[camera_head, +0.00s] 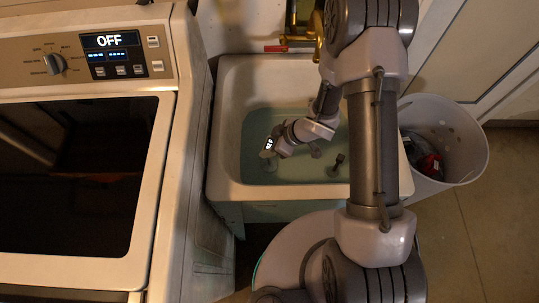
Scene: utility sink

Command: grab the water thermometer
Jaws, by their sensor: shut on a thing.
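The water thermometer (269,145) shows as a small pale piece with a dark display and light digits. It is in the left-middle part of the sink basin, at the end of my arm. My gripper (277,149) is shut on the thermometer, low over or at the water. My fingers are small in the picture and partly hidden by the wrist, and the lower part of the thermometer is hard to make out.
The white sink (228,92) holds greenish water, with a small dark object (337,160) at its right. A brass faucet (300,22) and a red-handled item (276,48) are at the back. A washing machine (170,200) stands left; a white bin (462,150) stands right.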

